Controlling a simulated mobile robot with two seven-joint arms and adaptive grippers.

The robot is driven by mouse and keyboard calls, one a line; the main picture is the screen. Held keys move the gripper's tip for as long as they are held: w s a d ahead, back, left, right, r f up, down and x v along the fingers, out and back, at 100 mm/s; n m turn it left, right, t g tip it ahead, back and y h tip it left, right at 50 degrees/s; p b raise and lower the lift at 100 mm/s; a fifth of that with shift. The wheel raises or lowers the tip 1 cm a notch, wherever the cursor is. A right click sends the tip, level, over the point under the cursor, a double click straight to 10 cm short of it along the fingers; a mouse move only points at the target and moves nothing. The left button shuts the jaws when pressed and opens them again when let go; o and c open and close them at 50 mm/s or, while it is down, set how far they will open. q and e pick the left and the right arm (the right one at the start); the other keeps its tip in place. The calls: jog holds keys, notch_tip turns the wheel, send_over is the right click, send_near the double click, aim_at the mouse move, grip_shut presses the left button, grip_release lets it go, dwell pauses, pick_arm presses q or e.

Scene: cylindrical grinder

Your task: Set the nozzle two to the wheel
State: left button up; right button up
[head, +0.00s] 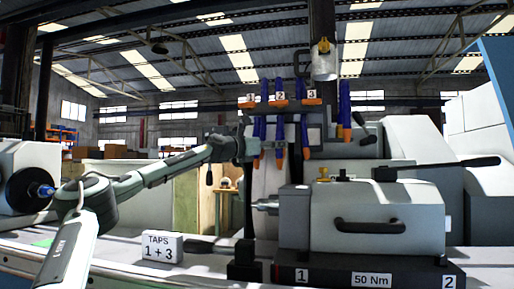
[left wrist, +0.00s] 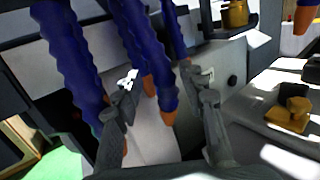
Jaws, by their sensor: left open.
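Several blue segmented hoses with orange tips hang from a bar with plates marked 1, 2 and 3. Nozzle two (head: 280,128) is the middle one under plate 2 (head: 281,97). My left gripper (head: 258,148) is open beside the lower ends of the hoses. In the left wrist view, its fingers (left wrist: 165,85) are spread, with a blue hose and orange tips (left wrist: 168,118) showing in or behind the gap. I cannot tell which nozzle that is or whether a finger touches it. The wheel cannot be clearly made out. My right gripper is not in view.
A grey unit with a black handle (head: 369,226) stands on a dark base marked 1, 50 Nm and 2. A sign "TAPS 1 + 3" (head: 162,247) stands at the left on the ledge. A black round plate (head: 30,188) is at far left. Another blue hose (head: 345,108) hangs at right.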

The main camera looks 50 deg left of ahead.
pick_arm(q)
jog(key=s+d+f, duration=0.1)
jog(key=s, duration=0.8)
jog(key=shift+s, duration=0.3)
dwell(0.3)
jog(key=shift+d, duration=0.1)
dwell(0.4)
jog(key=shift+f, duration=0.1)
